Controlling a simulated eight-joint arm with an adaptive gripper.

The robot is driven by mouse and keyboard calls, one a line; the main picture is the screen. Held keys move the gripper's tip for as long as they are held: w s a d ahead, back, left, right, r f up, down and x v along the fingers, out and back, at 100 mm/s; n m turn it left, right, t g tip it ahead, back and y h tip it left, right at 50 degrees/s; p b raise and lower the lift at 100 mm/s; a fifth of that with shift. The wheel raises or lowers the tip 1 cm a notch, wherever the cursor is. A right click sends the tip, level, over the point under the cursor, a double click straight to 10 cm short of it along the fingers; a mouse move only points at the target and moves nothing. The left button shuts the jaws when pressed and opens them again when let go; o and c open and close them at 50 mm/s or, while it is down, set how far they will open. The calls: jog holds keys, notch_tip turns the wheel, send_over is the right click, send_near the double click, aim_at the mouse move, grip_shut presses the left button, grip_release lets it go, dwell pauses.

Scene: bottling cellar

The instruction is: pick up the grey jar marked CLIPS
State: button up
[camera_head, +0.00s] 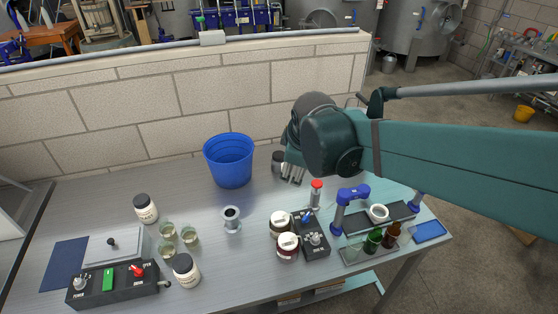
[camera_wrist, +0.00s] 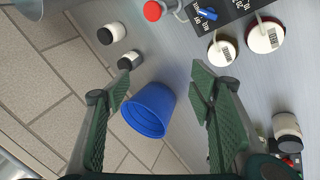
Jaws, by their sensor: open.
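My gripper (camera_head: 293,172) is open and empty above the back of the steel bench; in the wrist view its two green-padded fingers (camera_wrist: 162,80) stand wide apart. Two small jars with black lids show in the wrist view, one at the upper left (camera_wrist: 111,33) and one near the left fingertip (camera_wrist: 130,60). In the head view a small grey jar with a dark lid (camera_head: 278,161) stands just left of my gripper, partly hidden. No label reading CLIPS can be read, so I cannot tell which jar it is.
A blue bucket (camera_head: 229,160) stands left of my gripper; in the wrist view the bucket (camera_wrist: 150,110) shows between the fingers. A block wall (camera_head: 180,100) runs behind.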

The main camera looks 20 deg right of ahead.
jog(key=w+f+n+g+p, duration=0.15)
jog(key=w+n+p, duration=0.25)
jog(key=w+n, duration=0.65)
jog(key=n+h+p, duration=0.2)
jog(key=n+p, duration=0.3)
jog(key=n, duration=0.1)
send_near(279, 155)
jog(key=f, duration=0.1)
jog(key=shift+w+d+f+n+g, duration=0.35)
jog(key=shift+w+d+f+n, duration=0.1)
jog(key=shift+w+f+n, duration=0.25)
jog(key=shift+f, duration=0.1)
jog(key=shift+x, duration=1.2)
jog(key=shift+w+f, duration=0.1)
jog(key=shift+x, duration=2.45)
jog(key=shift+w, duration=0.1)
